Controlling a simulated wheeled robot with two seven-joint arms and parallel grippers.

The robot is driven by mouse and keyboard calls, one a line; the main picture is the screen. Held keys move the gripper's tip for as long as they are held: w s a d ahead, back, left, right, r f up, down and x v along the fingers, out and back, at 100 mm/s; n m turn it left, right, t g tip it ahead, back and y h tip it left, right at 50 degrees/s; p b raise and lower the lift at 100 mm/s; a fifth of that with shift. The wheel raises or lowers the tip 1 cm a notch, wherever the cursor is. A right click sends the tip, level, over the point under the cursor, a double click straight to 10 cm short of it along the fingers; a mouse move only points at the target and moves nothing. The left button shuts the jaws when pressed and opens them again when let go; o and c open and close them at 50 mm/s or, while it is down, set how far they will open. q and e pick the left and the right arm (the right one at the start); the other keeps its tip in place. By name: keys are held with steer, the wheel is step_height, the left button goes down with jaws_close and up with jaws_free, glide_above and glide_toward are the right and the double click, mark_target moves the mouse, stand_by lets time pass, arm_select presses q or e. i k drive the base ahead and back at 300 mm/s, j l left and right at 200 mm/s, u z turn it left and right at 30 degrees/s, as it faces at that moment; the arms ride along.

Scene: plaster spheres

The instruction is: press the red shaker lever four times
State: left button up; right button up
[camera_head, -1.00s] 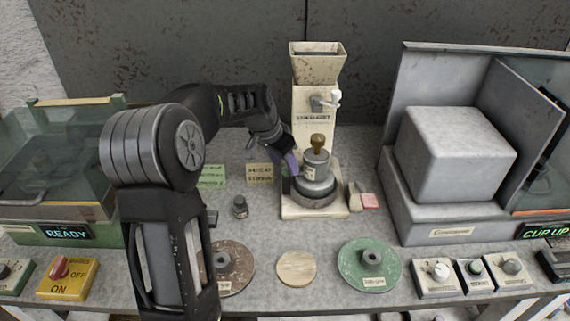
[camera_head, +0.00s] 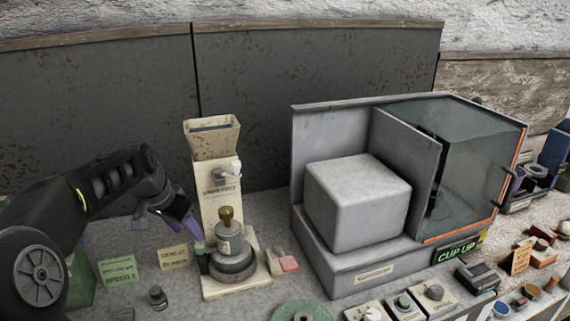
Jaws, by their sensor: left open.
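I cannot make out a red shaker lever in this view. My left gripper (camera_head: 178,212) is open, at the end of the black arm from the left. It is just left of a cream dispenser (camera_head: 222,205) with a hopper on top and a small white handle (camera_head: 235,168). A grey weight with a brown knob (camera_head: 226,216) stands on the dispenser's base. I see nothing held between the fingers, though they are small and partly dark. My right gripper is not in view.
A grey machine with a large block (camera_head: 358,205) and a glass door stands right of the dispenser, by a "CUP UP" sign (camera_head: 459,251). Small switch boxes (camera_head: 405,305), a green disc (camera_head: 304,312) and a pink-red block (camera_head: 289,263) are nearby. Cluttered small parts lie far right.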

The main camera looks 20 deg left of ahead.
mark_target(287, 262)
steer(key=k+l, duration=0.8)
steer(key=l, duration=0.15)
